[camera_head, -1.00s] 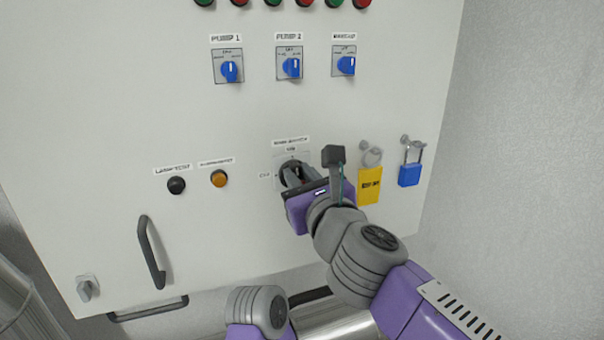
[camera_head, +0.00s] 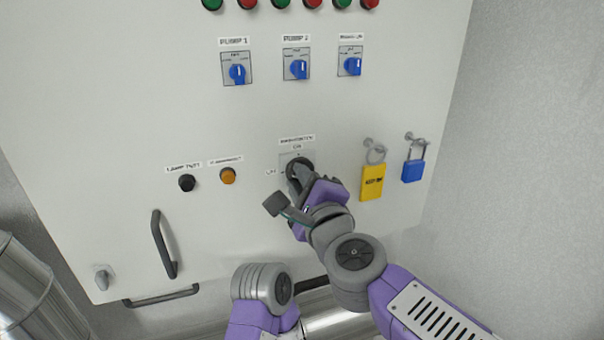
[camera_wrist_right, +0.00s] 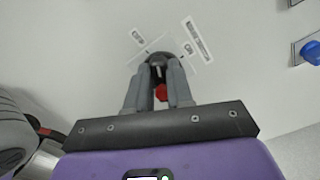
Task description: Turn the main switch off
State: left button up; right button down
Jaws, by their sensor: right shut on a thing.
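The main switch (camera_head: 297,163) is a dark round rotary knob on a light square plate, low in the middle of the cabinet front, with labels above and to its left. My right gripper (camera_head: 300,180) is at the knob and covers most of it. In the right wrist view, the fingers of my right gripper (camera_wrist_right: 160,82) are shut on the handle of the main switch (camera_wrist_right: 158,59), with a red part showing between them. The gripper is rolled, so the switch labels appear slanted there. The exact handle angle is partly hidden. My left gripper is not in view.
A yellow tag (camera_head: 372,182) and a blue padlock (camera_head: 413,170) hang right of the switch. A black button (camera_head: 187,183) and an orange button (camera_head: 228,176) are to its left. Blue selector knobs (camera_head: 299,69) sit above. A cabinet handle (camera_head: 163,245) sticks out lower left.

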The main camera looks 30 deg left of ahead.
jog(key=n, duration=0.1)
jog(key=n+p, duration=0.1)
jog(key=n, duration=0.2)
jog(key=shift+f+n, duration=0.25)
jog(key=shift+n, duration=0.45)
jog(key=c, duration=1)
grip_release()
jog(key=shift+s, duration=0.1)
jog(key=v, duration=0.7)
jog(key=shift+b, duration=0.45)
jog(key=shift+s+d, duration=0.1)
jog(key=shift+s, duration=0.05)
